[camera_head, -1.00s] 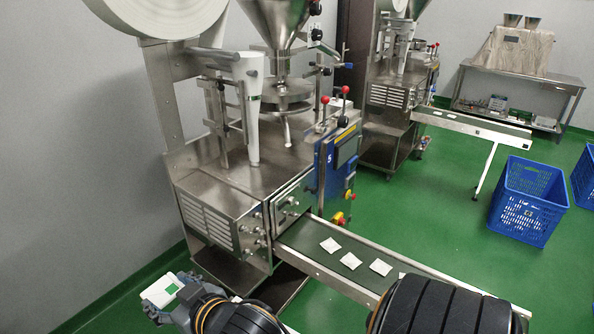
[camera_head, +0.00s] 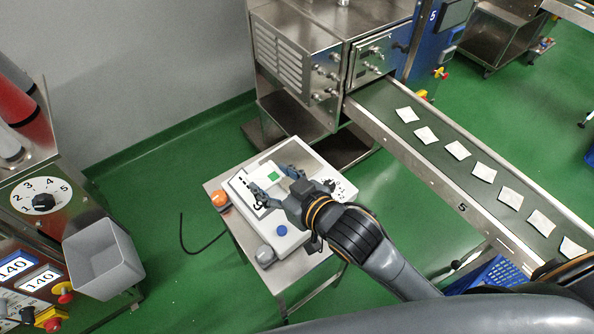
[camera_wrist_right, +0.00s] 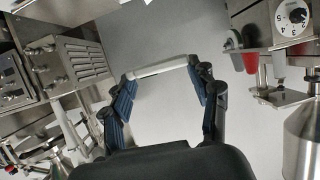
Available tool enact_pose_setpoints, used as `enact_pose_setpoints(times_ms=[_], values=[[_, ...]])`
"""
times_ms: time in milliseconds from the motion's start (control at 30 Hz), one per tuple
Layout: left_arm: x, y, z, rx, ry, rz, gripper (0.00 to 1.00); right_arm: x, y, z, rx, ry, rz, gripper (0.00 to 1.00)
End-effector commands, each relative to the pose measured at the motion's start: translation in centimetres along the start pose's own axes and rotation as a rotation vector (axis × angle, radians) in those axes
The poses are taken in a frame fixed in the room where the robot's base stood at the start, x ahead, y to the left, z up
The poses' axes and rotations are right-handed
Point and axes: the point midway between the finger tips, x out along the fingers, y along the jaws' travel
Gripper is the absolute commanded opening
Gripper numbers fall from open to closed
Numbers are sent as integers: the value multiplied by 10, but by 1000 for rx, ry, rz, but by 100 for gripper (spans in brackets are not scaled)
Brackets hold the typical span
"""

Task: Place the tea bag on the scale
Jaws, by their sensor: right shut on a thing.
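My right gripper (camera_head: 262,188) reaches in from the lower right and is shut on a white tea bag with a green patch (camera_head: 272,177). In the right wrist view the bag (camera_wrist_right: 158,67) shows edge-on as a thin pale strip between the two fingertips. The white scale (camera_head: 290,240) stands on a small metal table, below the gripper in the head view. The gripper and bag cover part of its top. I cannot tell whether the bag touches the scale. My left gripper is not in view.
A conveyor (camera_head: 430,175) with several white sachets runs down to the right. An orange-topped item (camera_head: 220,200) and a grey round item (camera_head: 265,255) are by the scale. A grey bin (camera_head: 103,258) and a control panel stand at left. Green floor is open between.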

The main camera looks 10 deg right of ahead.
Motion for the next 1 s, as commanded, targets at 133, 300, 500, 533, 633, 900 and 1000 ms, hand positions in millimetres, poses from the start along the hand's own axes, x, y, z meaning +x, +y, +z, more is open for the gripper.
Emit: enact_pose_setpoints(times_ms=[133,300,500,533,633,900,1000], values=[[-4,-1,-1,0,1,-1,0,15,35,8,-7,-4,7,53],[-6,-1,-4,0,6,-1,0,34,76,20,-5,-3,8,53],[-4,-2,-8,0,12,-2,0,57,106,51,-2,-3,6,53],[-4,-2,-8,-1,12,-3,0,60,109,55,-1,-3,5,53],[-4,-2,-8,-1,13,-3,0,66,115,62,-1,-1,4,53],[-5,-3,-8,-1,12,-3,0,78,123,86,2,-4,3,53],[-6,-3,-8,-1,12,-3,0,82,124,96,0,-2,3,53]])
